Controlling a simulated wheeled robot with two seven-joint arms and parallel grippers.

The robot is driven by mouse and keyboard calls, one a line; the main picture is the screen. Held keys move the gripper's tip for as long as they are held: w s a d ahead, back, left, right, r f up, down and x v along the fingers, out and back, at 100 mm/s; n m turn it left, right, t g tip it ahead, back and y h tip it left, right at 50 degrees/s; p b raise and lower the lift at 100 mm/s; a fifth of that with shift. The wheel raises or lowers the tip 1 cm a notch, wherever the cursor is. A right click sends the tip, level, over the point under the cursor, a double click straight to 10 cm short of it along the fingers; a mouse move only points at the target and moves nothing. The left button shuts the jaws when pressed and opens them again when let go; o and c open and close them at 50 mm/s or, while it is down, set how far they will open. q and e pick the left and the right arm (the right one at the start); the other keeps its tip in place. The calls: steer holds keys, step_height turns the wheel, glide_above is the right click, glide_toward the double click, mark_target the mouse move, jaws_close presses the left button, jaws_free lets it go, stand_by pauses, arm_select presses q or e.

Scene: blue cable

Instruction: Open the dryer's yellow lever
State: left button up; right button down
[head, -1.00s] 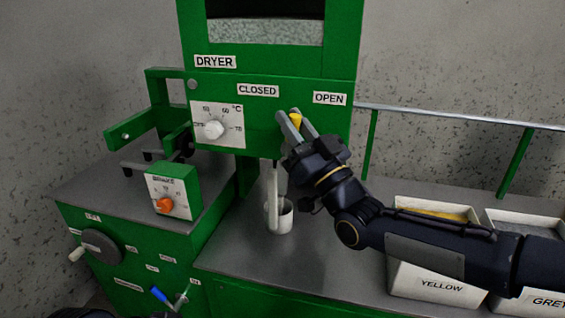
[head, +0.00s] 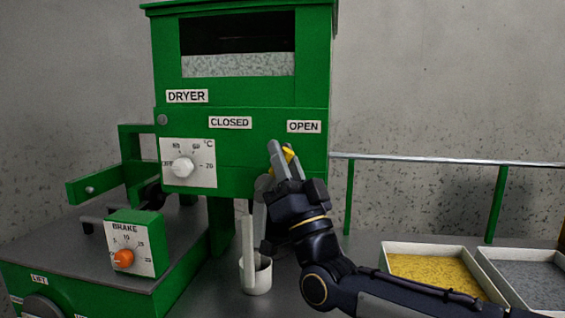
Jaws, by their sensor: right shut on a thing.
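The green dryer (head: 240,150) stands at the centre, with a CLOSED label (head: 230,122) and an OPEN label (head: 304,126) on its front. The yellow lever (head: 289,154) shows as a small yellow piece between the fingers of my right gripper (head: 282,156). That gripper is shut on the lever, just below and left of the OPEN label; the fingers hide most of the lever. My left gripper is not in view.
A white cup (head: 257,277) stands on the bench below the dryer. A tray of yellow granules (head: 436,252) and a tray of grey granules (head: 525,258) are at the right. A brake box with an orange knob (head: 123,258) is at the left. A rail (head: 440,159) runs behind the trays.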

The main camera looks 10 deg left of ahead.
steer(key=shift+f, duration=0.1)
steer(key=c, duration=1.5)
jaws_free()
steer(key=shift+c, duration=0.2)
steer(key=shift+d, duration=0.1)
steer(key=v, duration=0.7)
steer(key=shift+s+d+f, duration=0.15)
steer(key=shift+s+f, duration=0.05)
steer(key=shift+f, duration=0.1)
